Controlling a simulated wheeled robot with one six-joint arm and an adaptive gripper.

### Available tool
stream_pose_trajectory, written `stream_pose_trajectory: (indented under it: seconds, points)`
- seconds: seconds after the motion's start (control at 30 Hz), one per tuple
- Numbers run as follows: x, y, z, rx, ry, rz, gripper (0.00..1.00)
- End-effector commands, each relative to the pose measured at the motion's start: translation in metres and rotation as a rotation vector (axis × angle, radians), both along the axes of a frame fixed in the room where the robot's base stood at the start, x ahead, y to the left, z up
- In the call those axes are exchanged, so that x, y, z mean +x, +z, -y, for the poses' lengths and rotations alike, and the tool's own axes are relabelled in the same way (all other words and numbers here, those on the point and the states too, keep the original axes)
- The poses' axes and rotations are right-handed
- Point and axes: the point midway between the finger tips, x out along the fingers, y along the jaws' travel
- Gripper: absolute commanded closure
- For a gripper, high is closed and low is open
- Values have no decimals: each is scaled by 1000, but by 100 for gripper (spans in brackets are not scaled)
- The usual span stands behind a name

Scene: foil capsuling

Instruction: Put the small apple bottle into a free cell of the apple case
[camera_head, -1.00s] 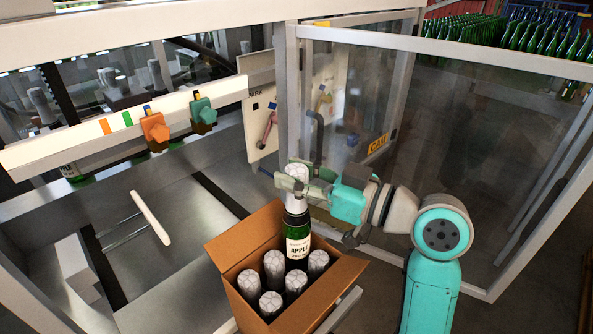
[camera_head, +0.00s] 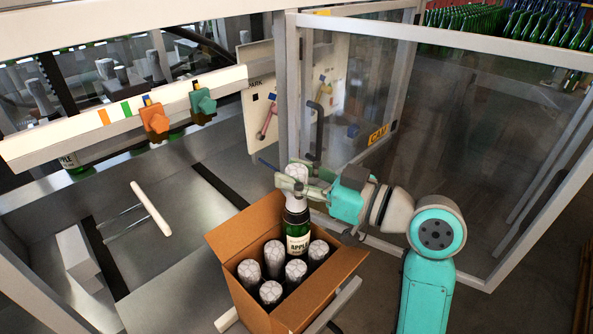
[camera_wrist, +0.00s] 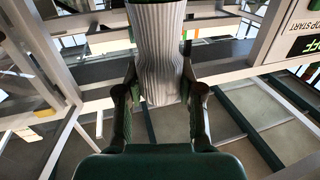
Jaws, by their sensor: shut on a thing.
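The small apple bottle (camera_head: 298,241) is dark green with a white "APPLE" label and silver foil on its neck. It stands upright, its lower part inside the back of the open cardboard apple case (camera_head: 233,252). My gripper (camera_head: 292,186) is shut on its foiled neck, just below the top. In the wrist view the silver foil (camera_wrist: 157,50) fills the space between my two fingers (camera_wrist: 158,105). Several foil-topped bottles (camera_head: 270,291) stand in the case in front and at the sides. The bottle's base and the cell under it are hidden.
A glass-panelled machine door (camera_head: 430,130) stands open behind my arm. A rail with an orange knob (camera_head: 154,119) and a teal knob (camera_head: 202,102) runs at upper left. A metal table with a white handle (camera_head: 150,208) lies left of the case.

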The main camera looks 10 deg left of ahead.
Motion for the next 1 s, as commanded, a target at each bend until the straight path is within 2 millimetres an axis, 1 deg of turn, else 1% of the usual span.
stream_pose_trajectory:
  seconds: [0.67,0.7,0.77,0.8,1.0]
  points:
    - [0,-14,0,1,0,1,100]
    - [0,-13,0,1,0,1,53]
    - [0,-13,0,0,1,1,38]
    - [0,-13,0,0,1,1,34]
    - [0,-14,0,-1,0,0,34]
